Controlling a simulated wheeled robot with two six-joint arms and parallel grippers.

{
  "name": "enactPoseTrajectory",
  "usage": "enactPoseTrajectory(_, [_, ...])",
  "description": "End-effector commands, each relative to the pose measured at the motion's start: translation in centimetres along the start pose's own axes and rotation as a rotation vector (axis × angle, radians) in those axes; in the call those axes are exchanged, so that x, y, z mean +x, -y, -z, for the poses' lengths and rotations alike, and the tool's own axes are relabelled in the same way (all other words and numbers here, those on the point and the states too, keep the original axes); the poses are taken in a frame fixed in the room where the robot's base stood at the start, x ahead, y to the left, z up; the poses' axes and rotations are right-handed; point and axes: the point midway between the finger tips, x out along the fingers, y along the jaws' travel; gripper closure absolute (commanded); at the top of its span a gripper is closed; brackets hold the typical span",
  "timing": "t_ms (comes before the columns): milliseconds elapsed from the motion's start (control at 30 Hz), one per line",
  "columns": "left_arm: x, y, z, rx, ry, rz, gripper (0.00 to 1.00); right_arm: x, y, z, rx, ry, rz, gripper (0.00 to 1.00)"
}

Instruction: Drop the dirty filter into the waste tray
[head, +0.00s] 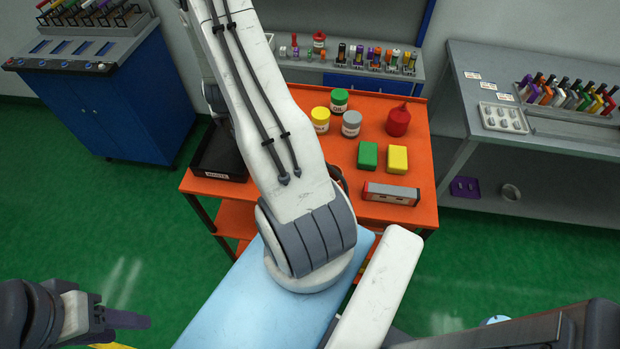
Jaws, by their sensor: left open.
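The black waste tray (216,174) with a white label sits at the left edge of the orange cart top. A large white arm link hides its right part, and I cannot see all of its inside. I cannot pick out a dirty filter for sure. A grey block with red ends (391,194) lies at the cart's front right. My left gripper (122,322) is open at the lower left, low over the green floor and well apart from the tray. No object shows between its fingers. My right gripper is out of view.
The orange cart (425,165) also bears a yellow jar (320,120), a green jar (339,101), a grey jar (351,124), a red bottle (398,121), a green block (368,155) and a yellow block (397,159). A blue cabinet (110,105) and a grey bench (470,110) flank it.

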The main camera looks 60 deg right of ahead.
Motion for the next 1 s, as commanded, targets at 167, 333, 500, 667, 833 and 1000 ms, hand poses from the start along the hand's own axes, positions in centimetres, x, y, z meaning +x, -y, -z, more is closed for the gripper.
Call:
enactPoseTrajectory(167, [1.2,0.1,-0.1,-0.001,0.000,0.000,0.50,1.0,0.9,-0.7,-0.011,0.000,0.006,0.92])
enactPoseTrajectory(333, [3.1,0.2,-0.2,-0.002,0.000,0.000,0.50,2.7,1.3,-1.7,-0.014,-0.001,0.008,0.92])
enactPoseTrajectory(500, [5.2,0.4,-0.3,-0.001,0.000,0.000,0.50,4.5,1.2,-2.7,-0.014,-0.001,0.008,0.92])
enactPoseTrajectory(667, [6.0,0.4,-0.3,0.000,0.000,0.000,0.50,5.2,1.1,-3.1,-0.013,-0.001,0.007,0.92])
enactPoseTrajectory(833, [5.9,0.4,-0.3,0.000,0.000,0.000,0.50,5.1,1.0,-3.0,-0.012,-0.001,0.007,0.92])
enactPoseTrajectory(1000, [5.9,0.4,-0.3,0.000,0.000,0.000,0.50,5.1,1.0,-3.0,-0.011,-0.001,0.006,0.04])
